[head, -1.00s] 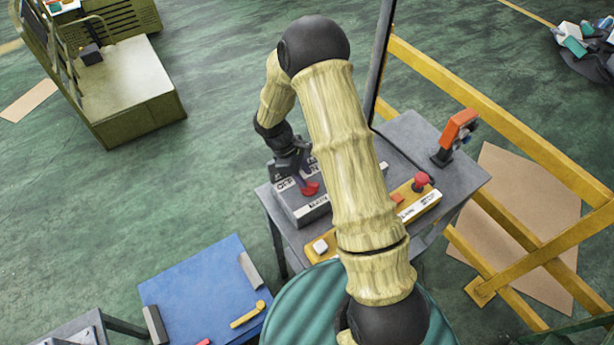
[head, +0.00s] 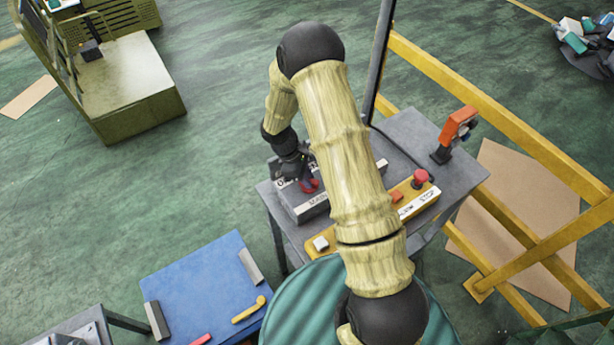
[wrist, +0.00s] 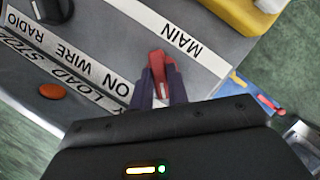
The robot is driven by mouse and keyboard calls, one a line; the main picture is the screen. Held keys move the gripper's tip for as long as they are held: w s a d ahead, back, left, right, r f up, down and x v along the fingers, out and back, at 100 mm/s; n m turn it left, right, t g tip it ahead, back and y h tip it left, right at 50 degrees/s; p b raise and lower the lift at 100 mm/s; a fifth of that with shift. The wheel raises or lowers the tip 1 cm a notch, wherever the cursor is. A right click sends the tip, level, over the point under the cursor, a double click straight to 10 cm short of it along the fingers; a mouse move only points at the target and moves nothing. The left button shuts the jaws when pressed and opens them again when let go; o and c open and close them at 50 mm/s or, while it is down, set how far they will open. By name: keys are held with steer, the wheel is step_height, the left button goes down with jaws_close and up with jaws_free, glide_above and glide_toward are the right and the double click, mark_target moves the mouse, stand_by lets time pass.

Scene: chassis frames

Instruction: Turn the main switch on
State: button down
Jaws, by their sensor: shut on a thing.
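The main switch has a red handle (head: 311,186) on a grey box (head: 301,207) with a white "MAIN" label, on a grey table. In the wrist view the red handle (wrist: 158,62) stands between my gripper's fingertips (wrist: 160,78), beside the "ON" label strip and the "MAIN" label (wrist: 168,27). My gripper (head: 303,179) is shut on the handle. The handle's base and pivot are hidden by the fingers, and my arm covers part of the box in the head view.
An orange device (head: 457,130) stands at the table's back right. A yellow railing (head: 480,105) runs behind. In the wrist view, a black knob (wrist: 50,10) is left.

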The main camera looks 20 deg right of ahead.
steer(key=shift+m, duration=0.4)
steer(key=m+g+y+b, duration=0.1)
steer(key=m, duration=0.2)
steer(key=shift+w+d+b, duration=0.1)
steer(key=shift+w+b, duration=0.05)
steer(key=shift+b, duration=0.15)
steer(key=m+g+y+b, duration=0.1)
steer(key=m, duration=0.3)
steer(key=shift+w+d+m, duration=0.1)
steer(key=shift+m, duration=0.3)
steer(key=m+y+b, duration=0.1)
steer(key=m+y, duration=0.1)
steer(key=m, duration=0.2)
steer(key=shift+d+m+b, duration=0.1)
steer(key=shift+m+b, duration=0.2)
steer(key=shift+b, duration=0.1)
steer(key=m+y+b, duration=0.1)
steer(key=m+y, duration=0.1)
steer(key=m, duration=0.2)
steer(key=shift+d+r+m, duration=0.1)
steer(key=shift+m, duration=0.3)
steer(key=c, duration=1.4)
jaws_free()
steer(key=shift+o, duration=0.2)
